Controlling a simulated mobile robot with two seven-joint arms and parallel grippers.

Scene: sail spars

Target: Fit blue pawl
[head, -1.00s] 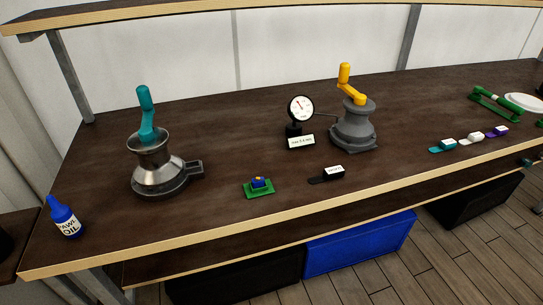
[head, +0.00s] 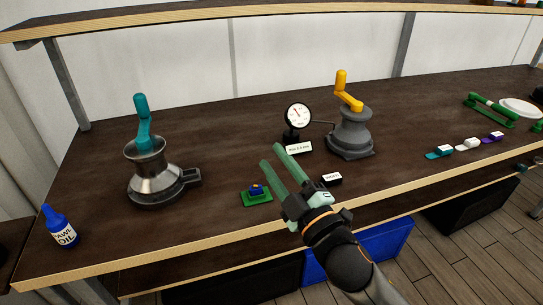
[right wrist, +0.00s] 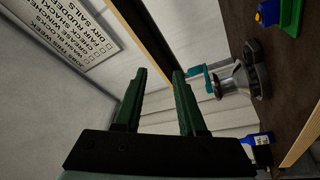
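The small blue pawl (head: 256,190), with a yellow spot, sits on a green pad (head: 257,200) near the bench's front edge; it also shows in the right wrist view (right wrist: 269,12). A silver winch with a teal handle (head: 155,183) stands to its left, and a grey winch with a yellow handle (head: 350,136) stands behind right. My right gripper (head: 271,155) is open and empty, its green fingers apart. In the head view its fingers appear just right of and beyond the pawl, seemingly above the bench. My left gripper is out of view.
A blue oil bottle (head: 61,230) stands at the bench's left end. A dial gauge (head: 298,116) and labels stand behind my gripper. A dark tagged piece (head: 332,178) lies beside it. Several coloured tagged pieces lie right. The bench between silver winch and gauge is clear.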

